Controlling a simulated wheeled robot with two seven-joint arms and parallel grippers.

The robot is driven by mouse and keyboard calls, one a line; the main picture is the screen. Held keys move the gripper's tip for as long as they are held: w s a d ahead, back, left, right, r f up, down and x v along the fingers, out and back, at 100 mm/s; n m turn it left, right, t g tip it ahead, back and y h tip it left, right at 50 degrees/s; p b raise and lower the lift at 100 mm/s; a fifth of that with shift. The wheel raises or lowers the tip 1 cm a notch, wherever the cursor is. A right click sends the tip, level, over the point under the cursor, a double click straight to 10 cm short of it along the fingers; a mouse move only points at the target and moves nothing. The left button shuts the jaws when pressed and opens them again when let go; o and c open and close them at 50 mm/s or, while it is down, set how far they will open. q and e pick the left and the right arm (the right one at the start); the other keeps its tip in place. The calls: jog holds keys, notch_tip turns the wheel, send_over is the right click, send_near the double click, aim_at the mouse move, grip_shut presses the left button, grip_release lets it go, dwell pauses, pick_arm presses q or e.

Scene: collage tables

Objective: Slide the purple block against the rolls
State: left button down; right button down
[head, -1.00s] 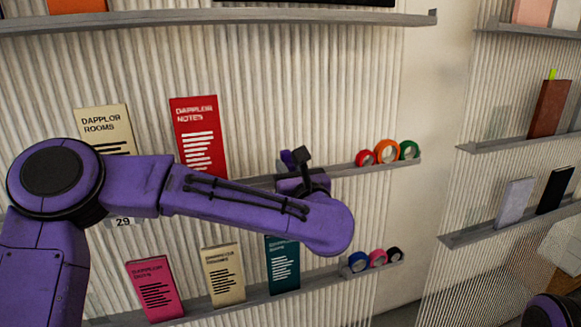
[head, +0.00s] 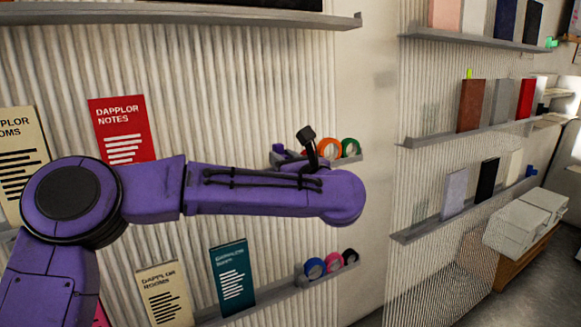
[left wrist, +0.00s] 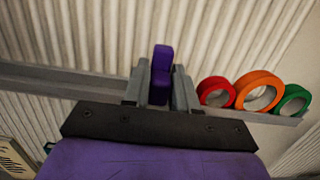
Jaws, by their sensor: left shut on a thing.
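The purple block (left wrist: 161,68) stands upright on the shelf in the left wrist view. My left gripper (left wrist: 158,84) is shut on it, with one grey finger on each side. Three rolls stand in a row to its right: a red roll (left wrist: 216,92), an orange roll (left wrist: 258,91) and a green roll (left wrist: 292,103). The right finger is close to the red roll, with a narrow gap. In the head view a small part of the block (head: 279,150) shows behind my arm, and the red roll is partly hidden. My right gripper is not in view.
The shelf (left wrist: 55,78) is bare left of the block. A red book (head: 122,130) stands further left. A lower shelf (head: 275,296) holds books and three more rolls (head: 333,261). Another shelf unit (head: 440,137) stands to the right.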

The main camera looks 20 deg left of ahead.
pick_arm(q)
jog(key=c, duration=1)
grip_release()
jog(key=shift+o, duration=0.2)
jog(key=shift+d, duration=0.1)
jog(key=shift+s+d, duration=0.2)
jog(key=shift+d, duration=0.05)
jog(key=b+v, duration=0.4)
jog(key=v, duration=0.6)
